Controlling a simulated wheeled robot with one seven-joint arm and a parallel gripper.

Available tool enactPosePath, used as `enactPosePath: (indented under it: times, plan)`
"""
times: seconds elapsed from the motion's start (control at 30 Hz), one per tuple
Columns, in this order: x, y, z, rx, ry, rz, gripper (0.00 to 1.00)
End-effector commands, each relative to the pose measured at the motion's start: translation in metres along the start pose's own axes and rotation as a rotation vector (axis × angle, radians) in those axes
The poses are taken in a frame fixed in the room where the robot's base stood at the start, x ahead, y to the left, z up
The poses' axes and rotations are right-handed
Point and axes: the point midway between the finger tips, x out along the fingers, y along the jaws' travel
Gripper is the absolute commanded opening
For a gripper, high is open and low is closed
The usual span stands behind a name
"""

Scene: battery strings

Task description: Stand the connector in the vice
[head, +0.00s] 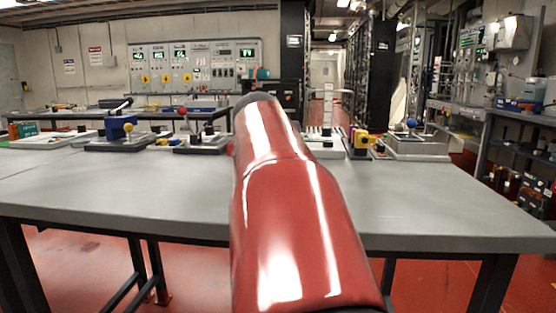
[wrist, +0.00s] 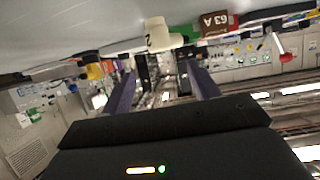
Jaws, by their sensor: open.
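A blue fixture (head: 121,127) with a dark lever stands on a dark base at the left back of the grey table; it looks like the vice, but its jaws are too small to make out. I cannot single out the connector with certainty; a yellow and black part (head: 361,140) stands at the right back of the table. My gripper (wrist: 158,72) shows in the wrist view with its two dark fingers apart and nothing between them. In the head view my red arm covers the middle of the table and hides my gripper.
The near part of the table (head: 120,190) is bare. Several small parts and boards line its back edge, with a grey tray (head: 418,147) at the right. Shelves (head: 520,160) stand at the right.

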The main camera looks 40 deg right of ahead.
Motion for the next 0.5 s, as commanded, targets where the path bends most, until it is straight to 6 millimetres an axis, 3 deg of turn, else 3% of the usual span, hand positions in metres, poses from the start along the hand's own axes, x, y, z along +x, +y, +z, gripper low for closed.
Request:
enactPosePath:
  times: [0.37, 0.5]
  plan:
    - [0.037, -0.002, 0.000, 0.005, 0.016, -0.002, 0.61]
    - [0.059, 0.001, 0.001, 0.005, 0.014, -0.002, 0.61]
